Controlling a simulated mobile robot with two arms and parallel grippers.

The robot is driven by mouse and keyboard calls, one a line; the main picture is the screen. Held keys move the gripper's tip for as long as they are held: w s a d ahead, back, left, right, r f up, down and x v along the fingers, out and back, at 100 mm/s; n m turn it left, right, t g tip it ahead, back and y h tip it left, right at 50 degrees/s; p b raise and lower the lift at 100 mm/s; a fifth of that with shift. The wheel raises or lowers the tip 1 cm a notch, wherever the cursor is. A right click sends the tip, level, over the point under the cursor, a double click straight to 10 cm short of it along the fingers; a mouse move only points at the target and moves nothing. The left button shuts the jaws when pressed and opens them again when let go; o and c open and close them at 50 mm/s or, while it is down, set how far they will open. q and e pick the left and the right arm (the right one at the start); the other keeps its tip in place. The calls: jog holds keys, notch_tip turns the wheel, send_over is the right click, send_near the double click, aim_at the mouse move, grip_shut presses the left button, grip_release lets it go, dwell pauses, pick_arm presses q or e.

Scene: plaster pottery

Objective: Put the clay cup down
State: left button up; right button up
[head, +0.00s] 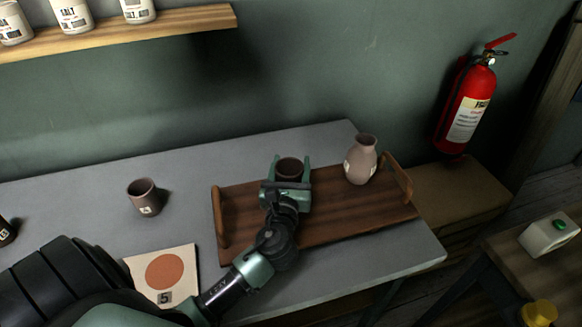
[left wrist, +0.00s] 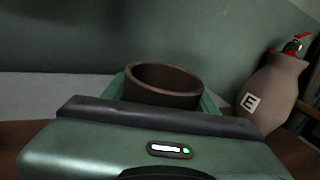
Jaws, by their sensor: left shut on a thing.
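A dark brown clay cup (head: 288,168) is between the fingers of my left gripper (head: 287,177), over the back part of the wooden tray (head: 330,223). My left gripper is shut on it. In the left wrist view the cup (left wrist: 165,84) stands upright with its open rim up, and the gripper body (left wrist: 160,135) hides its lower part. I cannot tell whether its base touches the tray. My right gripper is not in view.
A pinkish vase (head: 361,161), marked E in the left wrist view (left wrist: 268,95), stands at the tray's right end. Another brown cup (head: 144,197) stands left of the tray on the grey table (head: 90,190). A card with an orange disc (head: 181,256) lies in front. The tray has raised end handles (head: 220,220).

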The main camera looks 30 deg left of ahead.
pick_arm(q)
jog(key=shift+f, duration=0.1)
jog(key=o, duration=1.6)
jog(key=shift+s, duration=0.1)
jog(key=b+v, duration=0.1)
jog(key=v, duration=0.9)
jog(key=shift+s+d+b, duration=0.15)
jog(key=shift+s+b, duration=0.15)
jog(key=shift+s+d, duration=0.25)
jog(key=shift+s, duration=0.3)
